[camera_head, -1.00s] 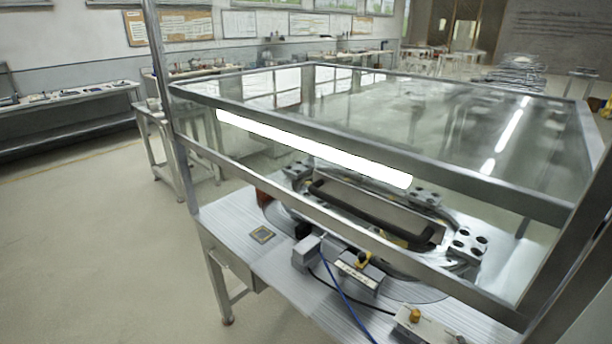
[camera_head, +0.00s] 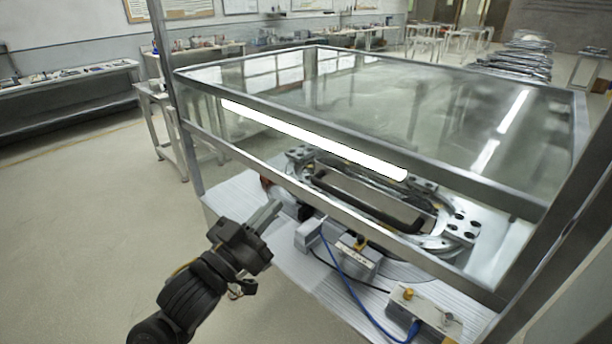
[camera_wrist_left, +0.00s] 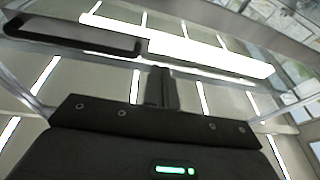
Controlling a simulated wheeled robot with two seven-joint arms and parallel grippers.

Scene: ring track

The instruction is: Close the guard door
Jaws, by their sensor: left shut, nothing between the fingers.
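The guard door (camera_head: 330,194) looks like a clear framed panel on the front of the metal guard. Its lower rail runs above the tabletop, with an open gap below. A black rounded bar (camera_head: 368,204), perhaps its handle, shows below the white light strip; a similar bar is at upper left in the left wrist view (camera_wrist_left: 72,36). My left gripper (camera_head: 268,215) is shut and empty, in front of and below the lower rail, near the table's left front edge. Its fingers (camera_wrist_left: 158,88) point up towards the strip in the wrist view. My right gripper is out of view.
The ring track (camera_head: 452,225) lies inside the guard. Grey boxes, a white switch box (camera_head: 425,310) and blue and black cables sit along the table's front edge. A slanted metal post (camera_head: 560,265) stands at right. Floor at left is clear.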

